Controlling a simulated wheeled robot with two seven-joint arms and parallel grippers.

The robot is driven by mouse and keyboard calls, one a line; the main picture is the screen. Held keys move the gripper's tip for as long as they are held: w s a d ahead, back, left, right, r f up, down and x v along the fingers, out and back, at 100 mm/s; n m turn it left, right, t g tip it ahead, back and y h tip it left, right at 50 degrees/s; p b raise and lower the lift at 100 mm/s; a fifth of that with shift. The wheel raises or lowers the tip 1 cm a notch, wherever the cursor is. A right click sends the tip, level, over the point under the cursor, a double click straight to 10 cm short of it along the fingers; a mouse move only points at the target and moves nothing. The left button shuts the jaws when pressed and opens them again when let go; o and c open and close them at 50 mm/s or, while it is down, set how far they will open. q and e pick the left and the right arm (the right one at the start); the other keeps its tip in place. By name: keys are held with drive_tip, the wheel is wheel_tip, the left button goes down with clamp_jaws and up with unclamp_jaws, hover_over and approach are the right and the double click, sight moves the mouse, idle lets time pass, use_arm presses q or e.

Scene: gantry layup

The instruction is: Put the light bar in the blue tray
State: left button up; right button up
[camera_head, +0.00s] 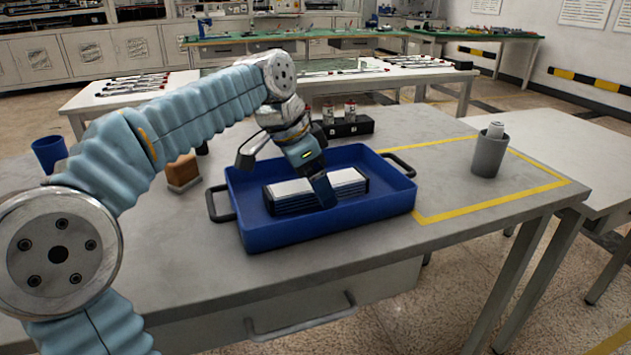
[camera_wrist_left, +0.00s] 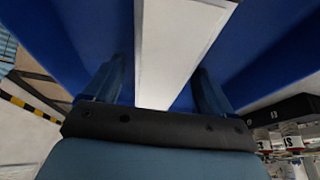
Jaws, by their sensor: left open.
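The blue tray (camera_head: 330,232) stands on the grey table with a dark handle at each end. The light bar (camera_head: 348,182), white on top with dark, ribbed sides, lies inside the tray. My left gripper (camera_head: 326,196) reaches down into the tray at the middle of the bar and hides part of it. In the left wrist view, the bar's white top (camera_wrist_left: 178,50) runs between the two open fingers (camera_wrist_left: 158,88), with blue tray floor on both sides. The fingers look apart from the bar's sides. My right gripper is not in view.
A black block with two small bottles (camera_head: 345,127) stands behind the tray. A grey cup (camera_head: 489,155) holding a white item is at right, inside yellow tape. A brown block (camera_head: 183,173) and blue cup (camera_head: 49,154) are at left.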

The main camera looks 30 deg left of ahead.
use_arm(q)
drive_tip(key=shift+r, duration=0.2)
drive_tip(key=p+v, duration=0.2)
drive_tip(key=v, duration=0.9)
drive_tip(key=shift+s+r+p, duration=0.2)
drive_tip(key=shift+r+p, duration=0.15)
drive_tip(key=shift+p, duration=0.05)
